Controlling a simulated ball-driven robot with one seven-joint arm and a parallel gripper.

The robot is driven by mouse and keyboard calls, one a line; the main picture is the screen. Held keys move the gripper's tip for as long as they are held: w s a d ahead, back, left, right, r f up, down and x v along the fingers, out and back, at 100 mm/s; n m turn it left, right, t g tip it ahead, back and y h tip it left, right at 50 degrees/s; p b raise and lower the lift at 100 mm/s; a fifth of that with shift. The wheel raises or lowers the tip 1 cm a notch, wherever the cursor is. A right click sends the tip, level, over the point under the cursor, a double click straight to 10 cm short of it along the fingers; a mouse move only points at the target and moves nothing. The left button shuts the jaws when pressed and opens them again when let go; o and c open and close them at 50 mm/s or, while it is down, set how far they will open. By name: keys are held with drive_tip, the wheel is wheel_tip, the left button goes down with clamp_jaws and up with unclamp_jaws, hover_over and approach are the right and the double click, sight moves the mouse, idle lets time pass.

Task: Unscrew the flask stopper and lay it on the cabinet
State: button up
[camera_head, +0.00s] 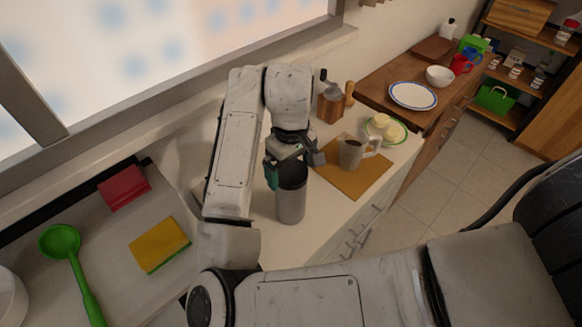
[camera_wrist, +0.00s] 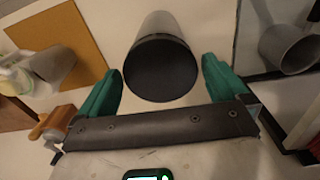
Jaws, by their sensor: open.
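The flask (camera_head: 291,206) is a grey cylinder standing upright on the light cabinet top (camera_head: 330,222). Its dark round stopper (camera_wrist: 160,75) is on its top and faces the camera in the wrist view, where the flask's grey side (camera_wrist: 162,24) shows beyond it. My gripper (camera_head: 292,168) is open, directly over the flask's top. In the wrist view its two green fingers (camera_wrist: 161,68) stand on either side of the stopper, with a visible gap on each side. The gripper partly hides the stopper in the head view.
Right of the flask, a mug (camera_head: 351,152) stands on an ochre board (camera_head: 350,180), near a green-rimmed plate (camera_head: 396,133). A wooden-handled grinder (camera_head: 330,105) stands behind. A yellow sponge (camera_head: 160,245) and green ladle (camera_head: 70,255) lie left. Bare cabinet top shows right of the flask.

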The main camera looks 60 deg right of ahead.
drive_tip(key=m, duration=0.3)
drive_tip(key=shift+m+b, duration=0.3)
drive_tip(key=shift+b, duration=0.05)
drive_tip(key=shift+f+m+b, duration=0.15)
drive_tip(key=shift+m+b, duration=0.2)
drive_tip(key=shift+m, duration=0.55)
drive_tip(key=m+b, duration=0.1)
drive_tip(key=m, duration=0.4)
drive_tip(key=shift+b, duration=0.35)
drive_tip(key=shift+m, duration=1.1)
drive_tip(key=m+b, duration=0.2)
drive_tip(key=m, duration=0.2)
drive_tip(key=shift+w, duration=0.1)
drive_tip(key=m+b, duration=0.2)
drive_tip(key=m, duration=0.3)
